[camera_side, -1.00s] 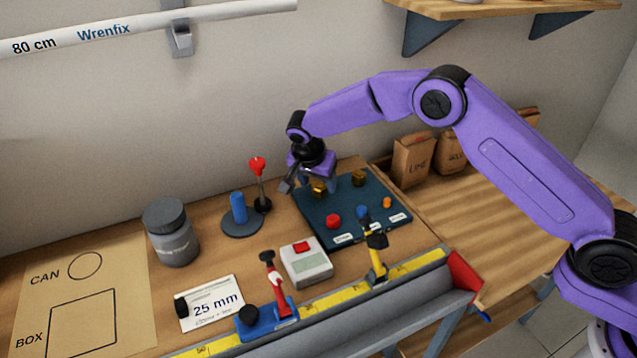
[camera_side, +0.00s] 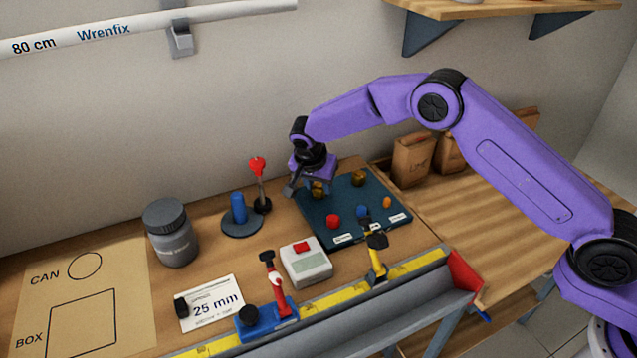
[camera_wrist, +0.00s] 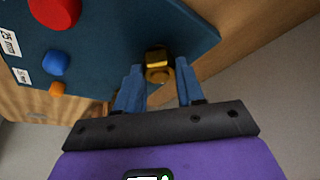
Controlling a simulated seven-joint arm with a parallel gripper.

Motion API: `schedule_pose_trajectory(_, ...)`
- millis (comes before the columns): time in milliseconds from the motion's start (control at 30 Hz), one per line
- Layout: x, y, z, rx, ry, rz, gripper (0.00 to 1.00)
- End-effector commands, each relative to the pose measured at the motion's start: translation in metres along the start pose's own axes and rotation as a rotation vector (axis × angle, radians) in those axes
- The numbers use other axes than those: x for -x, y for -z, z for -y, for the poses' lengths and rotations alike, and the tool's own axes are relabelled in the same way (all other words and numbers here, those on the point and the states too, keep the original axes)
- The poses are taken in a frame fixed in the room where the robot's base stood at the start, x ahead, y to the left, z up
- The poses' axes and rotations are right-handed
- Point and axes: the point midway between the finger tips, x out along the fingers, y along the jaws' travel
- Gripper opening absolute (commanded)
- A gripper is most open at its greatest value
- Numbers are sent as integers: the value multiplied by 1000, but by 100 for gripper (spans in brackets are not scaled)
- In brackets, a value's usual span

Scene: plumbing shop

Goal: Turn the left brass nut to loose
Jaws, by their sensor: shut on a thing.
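The left brass nut (camera_side: 318,190) stands on the dark teal board (camera_side: 345,232), partly hidden by my gripper (camera_side: 308,188). The right brass nut (camera_side: 359,178) stands apart from my gripper on the same board. In the wrist view, brass (camera_wrist: 158,68) shows between the blue fingers of my gripper (camera_wrist: 157,72): a blocky upper part and a rounder part below it. My gripper is shut on the left nut; the exact finger contact is hard to see. Any turn of the nut cannot be judged.
The board also carries a red knob (camera_side: 333,221), a blue knob (camera_side: 362,212) and an orange knob (camera_side: 387,202). A red-topped lever (camera_side: 258,167) and a blue peg (camera_side: 238,207) stand left of my gripper. Paper bags (camera_side: 413,158) stand behind to the right.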

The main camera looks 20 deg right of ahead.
Motion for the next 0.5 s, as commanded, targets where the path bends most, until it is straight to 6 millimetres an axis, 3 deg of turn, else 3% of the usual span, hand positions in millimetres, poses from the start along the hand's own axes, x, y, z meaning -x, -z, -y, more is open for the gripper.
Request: schedule_pose_trajectory(500, 1, 0, -3, 335, 136, 1, 7)
